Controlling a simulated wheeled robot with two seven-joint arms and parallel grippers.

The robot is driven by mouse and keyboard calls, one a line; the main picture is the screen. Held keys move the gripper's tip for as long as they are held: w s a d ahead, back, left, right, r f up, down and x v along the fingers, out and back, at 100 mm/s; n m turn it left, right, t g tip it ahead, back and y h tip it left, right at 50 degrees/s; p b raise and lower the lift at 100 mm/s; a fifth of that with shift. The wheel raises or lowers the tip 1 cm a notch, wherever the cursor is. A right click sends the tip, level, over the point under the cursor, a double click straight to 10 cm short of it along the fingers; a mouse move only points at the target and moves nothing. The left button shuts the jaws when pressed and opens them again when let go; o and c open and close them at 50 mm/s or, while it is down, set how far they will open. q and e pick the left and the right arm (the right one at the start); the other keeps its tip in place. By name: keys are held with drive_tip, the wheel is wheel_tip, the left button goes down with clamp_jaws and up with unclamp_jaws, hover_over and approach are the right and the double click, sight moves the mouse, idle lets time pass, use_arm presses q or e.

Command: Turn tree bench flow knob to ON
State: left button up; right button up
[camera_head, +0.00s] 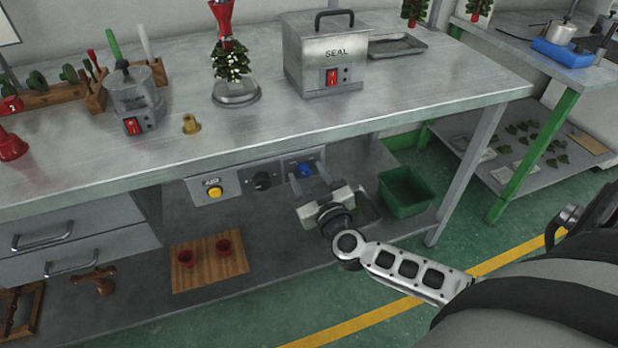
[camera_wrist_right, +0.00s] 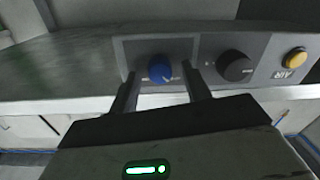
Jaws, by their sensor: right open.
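A control panel (camera_head: 253,178) hangs under the bench top. It carries a blue knob (camera_head: 305,170), a black knob (camera_head: 262,181) and a yellow button (camera_head: 215,191) by an AIR label. My right gripper (camera_head: 311,180) is open and empty, with its fingers pointing at the blue knob. In the right wrist view the blue knob (camera_wrist_right: 161,69) shows between the tips of the two fingers (camera_wrist_right: 160,83); I cannot tell whether they touch it. The black knob (camera_wrist_right: 235,66) is outside the fingers. The small markings by the knobs are too blurred to read. My left gripper is not in view.
The bench top (camera_head: 420,100) is above the gripper. A SEAL box (camera_head: 325,60) and a small tree (camera_head: 231,65) stand on it.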

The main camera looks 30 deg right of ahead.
drive_tip(key=shift+c, duration=0.3)
drive_tip(key=c, duration=0.9)
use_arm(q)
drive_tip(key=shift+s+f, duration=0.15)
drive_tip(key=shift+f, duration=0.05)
use_arm(e)
drive_tip(key=shift+c, duration=0.2)
